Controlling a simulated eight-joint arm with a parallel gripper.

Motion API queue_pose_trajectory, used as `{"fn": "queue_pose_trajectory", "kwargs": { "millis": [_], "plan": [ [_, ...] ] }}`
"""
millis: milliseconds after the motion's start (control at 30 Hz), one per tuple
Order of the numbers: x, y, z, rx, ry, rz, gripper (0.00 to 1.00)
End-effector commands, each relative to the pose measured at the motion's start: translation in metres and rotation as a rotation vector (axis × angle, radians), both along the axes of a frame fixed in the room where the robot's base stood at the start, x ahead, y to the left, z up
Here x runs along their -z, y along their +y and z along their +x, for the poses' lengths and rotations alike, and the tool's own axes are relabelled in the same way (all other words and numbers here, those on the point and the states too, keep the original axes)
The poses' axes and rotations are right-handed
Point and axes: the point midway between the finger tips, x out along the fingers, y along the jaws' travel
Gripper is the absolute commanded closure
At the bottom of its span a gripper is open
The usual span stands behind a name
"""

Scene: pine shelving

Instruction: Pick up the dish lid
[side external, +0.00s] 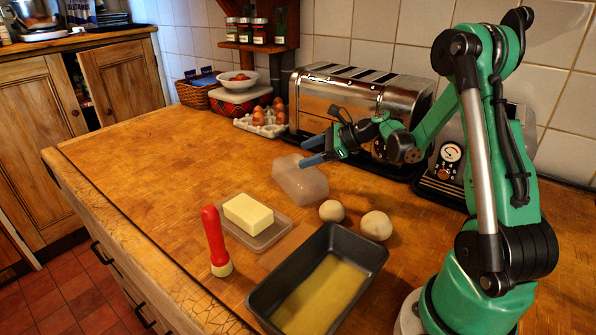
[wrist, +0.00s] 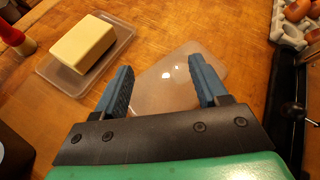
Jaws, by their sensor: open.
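The dish lid is a translucent, pale box-shaped cover (side external: 300,180) on the wooden counter, right of and behind the butter. It also shows in the wrist view (wrist: 165,87), between and beyond my fingers. My gripper (side external: 312,151) has blue fingers that are spread apart, with nothing held between them. In the side view the fingers are over the lid's far right part; I cannot tell whether they touch it. The block of butter (side external: 248,213) sits uncovered on a translucent dish (side external: 279,230). Part of the lid is hidden behind my gripper in the wrist view.
A red-handled brush (side external: 215,240) stands left of the butter. Two dough balls (side external: 331,210) and a dark loaf tin (side external: 258,299) are in front of the lid. A steel toaster (side external: 310,100) and an egg carton (side external: 262,122) stand behind. The counter's left is clear.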

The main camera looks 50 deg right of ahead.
Motion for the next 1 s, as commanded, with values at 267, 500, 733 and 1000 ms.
{"fn": "queue_pose_trajectory", "kwargs": {
  "millis": [267,500,733,1000],
  "plan": [
    [0.017,-0.03,-0.006,0.148,-0.018,0.259,0.34],
    [0.029,-0.019,0.021,0.147,-0.018,0.264,0.34],
    [0.037,-0.012,0.038,0.149,-0.018,0.263,0.34],
    [0.037,-0.012,0.039,0.15,-0.017,0.262,0.39]
  ]
}}
